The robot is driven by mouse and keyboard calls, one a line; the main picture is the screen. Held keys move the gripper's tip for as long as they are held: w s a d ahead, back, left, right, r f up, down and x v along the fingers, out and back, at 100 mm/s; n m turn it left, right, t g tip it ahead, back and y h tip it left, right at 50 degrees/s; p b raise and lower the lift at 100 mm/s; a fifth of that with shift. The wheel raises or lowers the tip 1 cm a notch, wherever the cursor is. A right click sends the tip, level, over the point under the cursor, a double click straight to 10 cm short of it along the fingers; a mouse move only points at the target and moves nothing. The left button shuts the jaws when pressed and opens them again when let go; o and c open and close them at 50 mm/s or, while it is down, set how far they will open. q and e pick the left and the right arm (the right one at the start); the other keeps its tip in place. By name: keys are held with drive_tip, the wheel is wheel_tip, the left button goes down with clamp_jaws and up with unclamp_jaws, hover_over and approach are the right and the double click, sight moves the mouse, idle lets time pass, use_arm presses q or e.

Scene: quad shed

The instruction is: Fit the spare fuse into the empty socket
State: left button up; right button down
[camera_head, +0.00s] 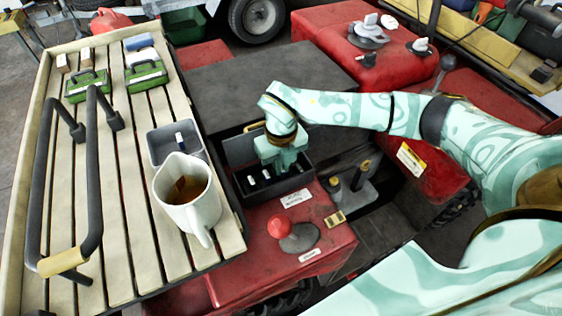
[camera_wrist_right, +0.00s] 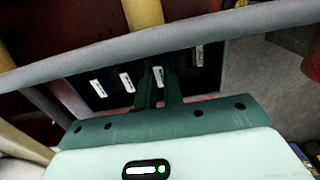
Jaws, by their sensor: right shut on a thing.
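The black fuse box (camera_head: 241,185) stands open on the red vehicle, with several white-marked fuses in a row; one fuse (camera_head: 252,180) shows left of my gripper. My right gripper (camera_head: 281,168) points down into the box. In the right wrist view its fingers (camera_wrist_right: 160,92) are shut on a fuse (camera_wrist_right: 158,76) with a white face, in line with the others. Whether that fuse is seated is hidden, and I cannot make out the empty socket. Another small white-marked piece (camera_head: 180,140) stands in the grey tray (camera_head: 160,149). My left gripper is not in view.
Left of the box, a slatted rack (camera_head: 120,200) carries a white jug (camera_head: 200,212) with brown liquid, green cases (camera_head: 146,76) and a dark rail (camera_head: 38,180). A red knob (camera_head: 278,227) stands in front of the box, and two posts (camera_head: 361,172) stand to its right.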

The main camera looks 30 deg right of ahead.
drive_tip(key=c, duration=1.4)
unclamp_jaws()
drive_tip(key=shift+c, duration=0.2)
wheel_tip(320, 180, up, 16)
drive_tip(key=p, duration=0.4)
drive_tip(key=shift+s, duration=0.1)
